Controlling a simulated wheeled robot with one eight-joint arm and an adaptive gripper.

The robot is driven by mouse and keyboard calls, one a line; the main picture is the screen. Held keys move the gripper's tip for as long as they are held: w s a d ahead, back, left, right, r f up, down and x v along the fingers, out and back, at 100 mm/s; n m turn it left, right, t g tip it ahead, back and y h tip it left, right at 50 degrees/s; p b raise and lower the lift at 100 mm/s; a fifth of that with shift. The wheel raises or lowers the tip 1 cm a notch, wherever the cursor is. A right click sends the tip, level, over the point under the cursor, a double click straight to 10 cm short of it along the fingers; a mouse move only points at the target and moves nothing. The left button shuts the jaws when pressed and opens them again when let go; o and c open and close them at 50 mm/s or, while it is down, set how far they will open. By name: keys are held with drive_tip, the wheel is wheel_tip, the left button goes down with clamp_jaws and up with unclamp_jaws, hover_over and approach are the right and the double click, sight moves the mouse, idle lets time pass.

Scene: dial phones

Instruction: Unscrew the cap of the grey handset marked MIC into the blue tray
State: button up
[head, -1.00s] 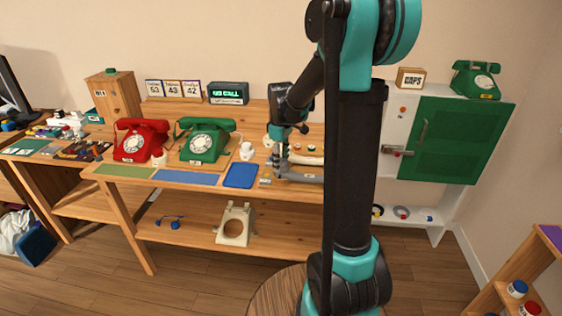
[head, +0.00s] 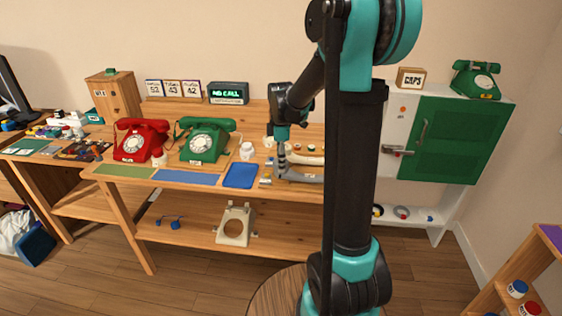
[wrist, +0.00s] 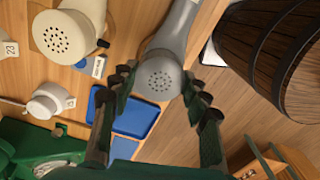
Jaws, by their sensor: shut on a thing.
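The grey handset (wrist: 176,38) lies on the wooden bench, and its perforated round cap (wrist: 158,78) faces the wrist camera. The handset also shows in the head view (head: 306,178). My gripper (wrist: 161,82) has one finger on each side of the cap and is shut on it. In the head view my gripper (head: 283,166) points down at the handset's left end. The blue tray (wrist: 146,124) is beside the handset; in the head view the tray (head: 240,175) is left of my gripper. I see no cap in the tray. The MIC marking is not legible.
A cream handset (wrist: 66,36) lies beside the grey one, with a small label (wrist: 98,66) too blurred to read. A white capped part (wrist: 48,101) is near the tray. Green (head: 206,140) and red (head: 141,140) phones stand further left.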

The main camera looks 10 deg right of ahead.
drive_tip(key=shift+r, duration=0.15)
drive_tip(key=shift+r, duration=3.05)
